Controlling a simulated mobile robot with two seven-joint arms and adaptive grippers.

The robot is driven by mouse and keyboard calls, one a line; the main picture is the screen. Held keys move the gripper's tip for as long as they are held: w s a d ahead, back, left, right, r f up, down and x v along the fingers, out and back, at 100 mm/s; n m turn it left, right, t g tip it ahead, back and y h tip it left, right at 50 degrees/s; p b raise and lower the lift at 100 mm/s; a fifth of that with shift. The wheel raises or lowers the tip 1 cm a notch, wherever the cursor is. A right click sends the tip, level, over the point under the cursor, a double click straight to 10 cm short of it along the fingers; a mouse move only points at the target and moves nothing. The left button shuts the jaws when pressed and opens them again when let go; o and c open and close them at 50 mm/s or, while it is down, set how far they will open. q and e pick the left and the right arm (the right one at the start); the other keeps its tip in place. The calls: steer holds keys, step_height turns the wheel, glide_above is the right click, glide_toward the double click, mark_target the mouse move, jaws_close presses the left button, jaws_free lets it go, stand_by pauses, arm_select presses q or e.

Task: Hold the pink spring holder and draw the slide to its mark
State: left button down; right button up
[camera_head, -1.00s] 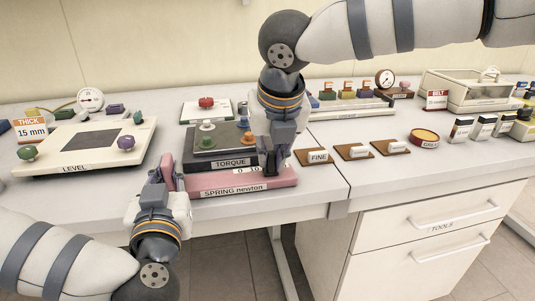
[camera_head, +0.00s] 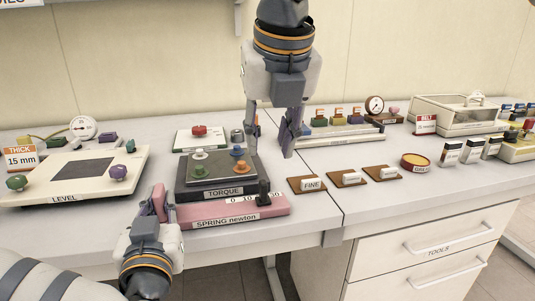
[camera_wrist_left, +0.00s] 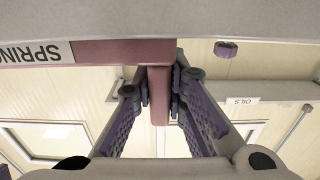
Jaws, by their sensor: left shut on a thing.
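The pink spring holder (camera_head: 225,213), labelled "SPRING newton", lies at the front edge of the table. Its upright pink tab (camera_head: 159,203) is at its left end. My left gripper (camera_head: 156,213) is shut on this tab; the left wrist view shows the pink tab (camera_wrist_left: 159,95) between the two fingers. The dark slide (camera_head: 263,192) stands near the right end of the holder's number scale (camera_head: 240,200). Part of the scale is hidden, so I cannot tell the slide's exact reading. My right gripper (camera_head: 270,150) is open and empty, above and behind the slide, apart from it.
The dark TORQUE box (camera_head: 222,192) with several coloured knobs stands right behind the holder. The LEVEL plate (camera_head: 60,185) is to the left. Brown blocks, one labelled FINE (camera_head: 307,184), lie to the right. The table is clear just right of the holder.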

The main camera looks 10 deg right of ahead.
arm_select(q)
steer(key=shift+f, duration=0.1)
steer(key=c, duration=1.5)
jaws_free()
steer(key=shift+c, duration=0.2)
